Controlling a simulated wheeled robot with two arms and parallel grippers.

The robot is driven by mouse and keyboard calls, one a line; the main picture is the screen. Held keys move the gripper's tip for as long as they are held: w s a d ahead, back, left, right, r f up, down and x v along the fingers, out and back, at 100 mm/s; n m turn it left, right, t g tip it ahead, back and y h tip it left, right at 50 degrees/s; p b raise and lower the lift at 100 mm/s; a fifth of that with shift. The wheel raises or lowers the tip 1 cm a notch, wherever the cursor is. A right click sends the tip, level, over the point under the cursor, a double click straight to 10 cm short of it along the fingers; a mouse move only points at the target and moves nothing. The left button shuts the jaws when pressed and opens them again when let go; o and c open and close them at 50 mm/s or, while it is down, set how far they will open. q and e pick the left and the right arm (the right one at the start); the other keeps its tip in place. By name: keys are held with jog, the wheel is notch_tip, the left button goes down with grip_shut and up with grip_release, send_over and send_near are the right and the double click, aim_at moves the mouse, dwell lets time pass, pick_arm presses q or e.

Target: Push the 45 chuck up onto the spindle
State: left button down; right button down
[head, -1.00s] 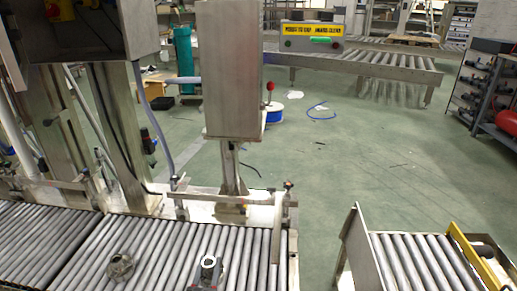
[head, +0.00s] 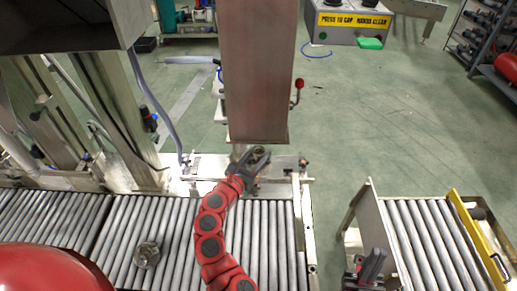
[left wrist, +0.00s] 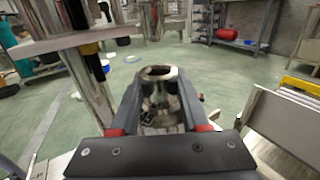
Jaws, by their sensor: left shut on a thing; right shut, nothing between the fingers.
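My left arm reaches up from the bottom of the head view, and its gripper (head: 256,160) is under the tall grey metal housing. In the left wrist view the gripper is shut on a shiny metal chuck (left wrist: 158,90), upright with an open hole in its top. A second metal chuck (head: 147,255) sits on the rollers at left. My right gripper (head: 373,260) is shut and empty at the lower right.
A roller conveyor (head: 120,235) runs along the front left. A separate roller table (head: 425,240) with a yellow bar stands at right, with a floor gap between. The housing (head: 257,70) stands over the conveyor's back edge. A yellow-labelled panel (head: 355,22) is at the back.

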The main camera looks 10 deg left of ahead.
pick_arm(q)
jog(key=shift+a+r, duration=0.1)
jog(key=shift+r+p, duration=1.05)
jog(key=shift+p, duration=0.2)
dwell(0.8)
jog(key=shift+r+p, duration=1.85)
jog(key=shift+p, duration=0.2)
jog(key=shift+c, duration=1.6)
grip_release()
jog(key=shift+f, duration=0.1)
jog(key=shift+s, duration=0.1)
